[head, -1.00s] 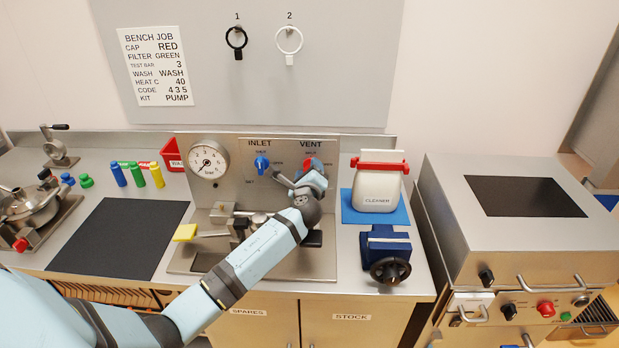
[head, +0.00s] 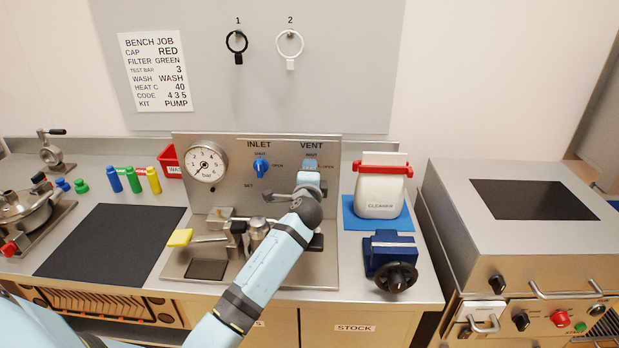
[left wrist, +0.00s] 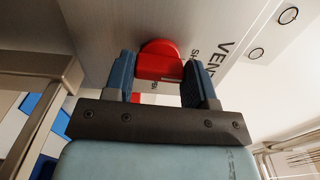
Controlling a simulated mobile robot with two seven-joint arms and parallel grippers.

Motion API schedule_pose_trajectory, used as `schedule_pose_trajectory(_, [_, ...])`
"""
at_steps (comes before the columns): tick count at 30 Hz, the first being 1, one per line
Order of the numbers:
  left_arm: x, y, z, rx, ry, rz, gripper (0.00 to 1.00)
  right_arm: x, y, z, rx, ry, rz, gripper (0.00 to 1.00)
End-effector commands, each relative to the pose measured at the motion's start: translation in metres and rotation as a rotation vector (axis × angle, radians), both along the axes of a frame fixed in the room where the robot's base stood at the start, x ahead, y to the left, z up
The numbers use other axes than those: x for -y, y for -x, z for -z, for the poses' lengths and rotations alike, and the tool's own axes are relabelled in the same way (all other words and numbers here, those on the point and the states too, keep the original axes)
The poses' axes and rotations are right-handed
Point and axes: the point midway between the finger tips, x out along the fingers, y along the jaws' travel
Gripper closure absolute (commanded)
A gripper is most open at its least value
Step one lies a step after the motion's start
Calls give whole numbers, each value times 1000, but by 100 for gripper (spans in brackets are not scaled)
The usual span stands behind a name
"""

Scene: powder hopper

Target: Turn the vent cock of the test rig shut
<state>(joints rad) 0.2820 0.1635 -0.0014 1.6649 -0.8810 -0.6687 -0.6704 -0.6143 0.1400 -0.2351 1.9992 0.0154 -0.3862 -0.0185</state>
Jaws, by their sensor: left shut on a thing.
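The test rig's upright steel panel (head: 236,172) carries the INLET and VENT cocks. The vent cock has a red handle (left wrist: 160,60), seen in the left wrist view between the two blue fingers of my left gripper (left wrist: 160,78). The gripper is shut on this handle. In the head view my left gripper (head: 310,174) covers most of the vent cock, with only a little red showing, so I cannot tell the handle's exact angle. The inlet cock (head: 261,167) to the left has a blue handle standing about upright. My right gripper is not in view.
A pressure gauge (head: 206,162) is at the panel's left. A white cleaner container (head: 381,193) on a blue mat and a blue vise (head: 390,256) stand right of the rig. A yellow-ended lever (head: 180,238) sticks out at its left. A black mat (head: 110,243) lies clear.

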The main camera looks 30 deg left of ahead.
Motion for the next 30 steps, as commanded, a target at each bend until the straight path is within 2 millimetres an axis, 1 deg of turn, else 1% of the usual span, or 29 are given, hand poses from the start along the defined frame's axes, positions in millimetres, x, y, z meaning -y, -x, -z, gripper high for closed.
schedule_pose_trajectory(17, [0, 0, 0, 16, 28, 0, 73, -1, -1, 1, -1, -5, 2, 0])
schedule_pose_trajectory(18, [0, 0, 0, 16, 26, 0, 42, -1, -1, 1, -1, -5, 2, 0])
schedule_pose_trajectory(20, [0, 0, 0, 16, 26, 0, 28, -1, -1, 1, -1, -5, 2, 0])
schedule_pose_trajectory(21, [0, 0, 0, 16, 26, 0, 23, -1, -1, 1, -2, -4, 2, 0])
schedule_pose_trajectory(30, [1, 2, 1, 16, 26, 0, 23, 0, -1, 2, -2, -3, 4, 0])
